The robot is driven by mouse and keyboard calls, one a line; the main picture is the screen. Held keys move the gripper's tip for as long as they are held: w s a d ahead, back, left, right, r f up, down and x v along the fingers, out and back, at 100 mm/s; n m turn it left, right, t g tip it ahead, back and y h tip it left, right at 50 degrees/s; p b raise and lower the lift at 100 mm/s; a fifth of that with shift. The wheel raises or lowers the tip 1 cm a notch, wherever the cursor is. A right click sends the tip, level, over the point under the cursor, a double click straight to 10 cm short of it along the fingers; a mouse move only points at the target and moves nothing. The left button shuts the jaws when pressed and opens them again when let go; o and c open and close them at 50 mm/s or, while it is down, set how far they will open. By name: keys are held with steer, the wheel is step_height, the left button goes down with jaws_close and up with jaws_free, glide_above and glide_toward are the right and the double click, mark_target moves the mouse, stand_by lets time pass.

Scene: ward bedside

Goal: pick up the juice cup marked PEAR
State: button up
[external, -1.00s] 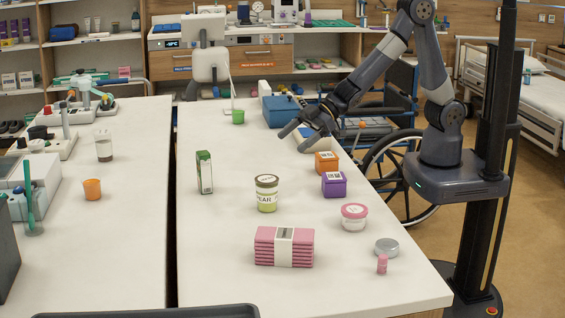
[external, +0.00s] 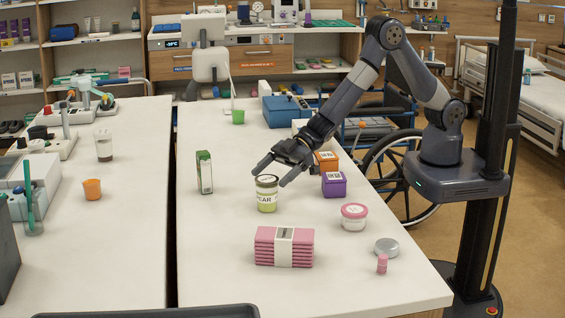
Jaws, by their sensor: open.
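The juice cup marked PEAR (external: 267,198) stands upright on the white table, with a pale green body, a white label and a lid. Only the letters "EAR" show clearly on its label. My gripper (external: 269,178) is open, its two fingers at the height of the cup's upper part, one to the left and one to the right in the picture. The fingers partly overlap the lid's edges. I cannot tell whether they touch the cup.
A green and white carton (external: 204,173) stands left of the cup. An orange box (external: 326,161) and a purple box (external: 334,184) stand to the right, below my forearm. A pink-lidded tub (external: 354,217) and a pink banded stack (external: 284,247) are nearer the front.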

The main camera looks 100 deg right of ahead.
mark_target(267, 194)
steer(key=shift+f+p+x, duration=0.25)
steer(key=shift+p+x, duration=0.15)
steer(key=shift+x, duration=1.9)
steer(key=shift+d, duration=0.15)
steer(key=shift+c, duration=0.2)
steer(key=c, duration=1.1)
steer(key=shift+r, duration=0.1)
